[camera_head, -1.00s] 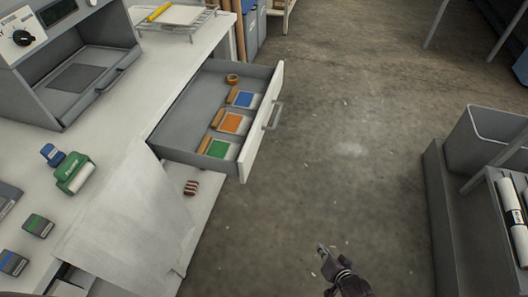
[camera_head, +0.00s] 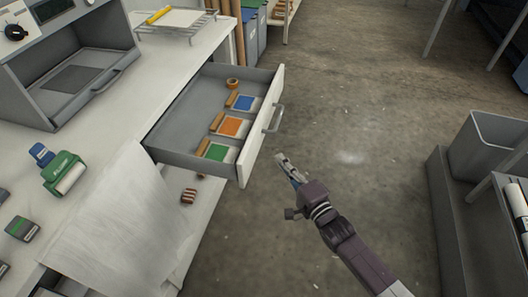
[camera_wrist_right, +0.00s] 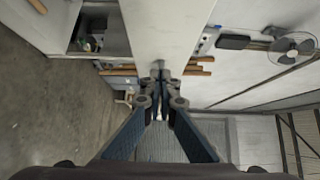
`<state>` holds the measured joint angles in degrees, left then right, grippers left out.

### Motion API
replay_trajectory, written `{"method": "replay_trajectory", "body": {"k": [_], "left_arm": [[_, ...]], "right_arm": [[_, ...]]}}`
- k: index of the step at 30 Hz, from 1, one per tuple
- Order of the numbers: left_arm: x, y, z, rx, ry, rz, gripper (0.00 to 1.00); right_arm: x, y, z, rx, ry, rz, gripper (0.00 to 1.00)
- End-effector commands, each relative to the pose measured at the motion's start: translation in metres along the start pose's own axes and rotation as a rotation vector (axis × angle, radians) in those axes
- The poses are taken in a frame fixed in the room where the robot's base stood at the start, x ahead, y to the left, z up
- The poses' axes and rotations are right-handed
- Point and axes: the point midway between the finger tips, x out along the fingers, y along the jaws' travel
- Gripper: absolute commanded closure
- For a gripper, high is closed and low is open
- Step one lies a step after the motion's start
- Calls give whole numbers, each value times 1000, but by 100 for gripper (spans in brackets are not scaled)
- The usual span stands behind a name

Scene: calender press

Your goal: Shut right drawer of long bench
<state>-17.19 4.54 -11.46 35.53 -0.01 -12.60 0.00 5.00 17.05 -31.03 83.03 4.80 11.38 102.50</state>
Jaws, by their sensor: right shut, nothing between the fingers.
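The open drawer (camera_head: 190,152) sticks out from the long bench (camera_head: 100,140), with a white front and a bar handle (camera_head: 273,118). My left gripper is not in view.
A wire rack (camera_head: 175,24) is at the back. A grey bin (camera_head: 487,143) stands right. The floor between is clear.

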Motion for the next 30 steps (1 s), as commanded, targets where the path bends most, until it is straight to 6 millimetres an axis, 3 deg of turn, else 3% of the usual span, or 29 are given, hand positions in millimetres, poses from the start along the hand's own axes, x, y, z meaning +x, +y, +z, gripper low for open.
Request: {"method": "replay_trajectory", "body": {"k": [4,10,30], "left_arm": [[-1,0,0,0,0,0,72],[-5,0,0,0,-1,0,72],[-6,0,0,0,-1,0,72]], "right_arm": [[33,-1,0,0,0,-1,100],[52,0,20,3,0,1,100],[60,1,28,0,0,2,100]]}}
